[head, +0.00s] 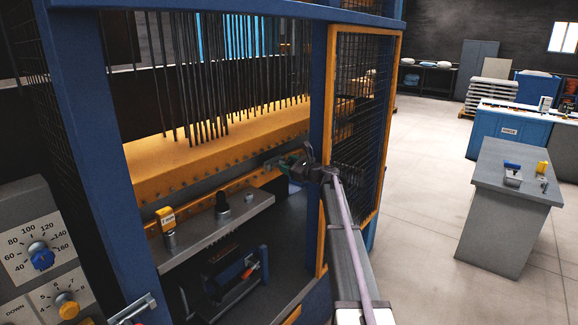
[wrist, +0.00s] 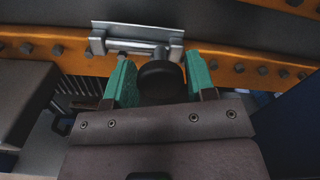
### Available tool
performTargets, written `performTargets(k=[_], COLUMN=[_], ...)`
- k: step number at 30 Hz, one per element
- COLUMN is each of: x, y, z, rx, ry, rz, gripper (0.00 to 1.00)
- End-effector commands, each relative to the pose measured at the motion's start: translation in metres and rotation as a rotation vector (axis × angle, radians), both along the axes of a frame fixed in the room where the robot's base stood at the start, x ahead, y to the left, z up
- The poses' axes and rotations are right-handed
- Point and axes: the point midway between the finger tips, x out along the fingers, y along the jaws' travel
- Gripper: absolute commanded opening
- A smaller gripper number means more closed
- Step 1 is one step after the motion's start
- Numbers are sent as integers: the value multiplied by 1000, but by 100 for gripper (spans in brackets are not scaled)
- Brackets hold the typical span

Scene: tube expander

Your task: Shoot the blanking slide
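My gripper (wrist: 160,76) has its two green fingers apart, one on each side of a round black knob (wrist: 161,84). A small gap seems to show beside the knob; contact is hard to judge. The knob is on a short metal stem in front of a silver bracket (wrist: 140,33) on the orange rail (wrist: 60,50). This looks like the handle of the blanking slide, but the slide itself is not clearly visible. In the head view my gripper (head: 291,166) reaches inside the blue machine frame (head: 90,120) at the right end of the rail; the knob is hidden there.
A grey shelf (head: 200,240) with a yellow-tagged post (head: 167,230) and a black-knobbed post (head: 222,205) lies left of my gripper. Vertical rods (head: 215,90) hang above. A mesh door (head: 362,130) stands close to my arm. A grey table (head: 510,190) is at right.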

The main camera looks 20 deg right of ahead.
Motion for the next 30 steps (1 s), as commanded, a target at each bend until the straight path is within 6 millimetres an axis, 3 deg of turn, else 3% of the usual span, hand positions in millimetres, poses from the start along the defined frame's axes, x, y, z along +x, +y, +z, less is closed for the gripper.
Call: performTargets(k=[2, 15, 20, 27, 30], x=[0, 0, -3, -24, -27], y=[0, 0, 5, 42, 48], z=[0, 0, 0, 0, 0], rx=[0, 0, 0, 1, 0], ry=[0, 0, 0, 1, 2], rz=[0, 0, 0, 2, 1], gripper=[43, 1, 0, 0, 0])
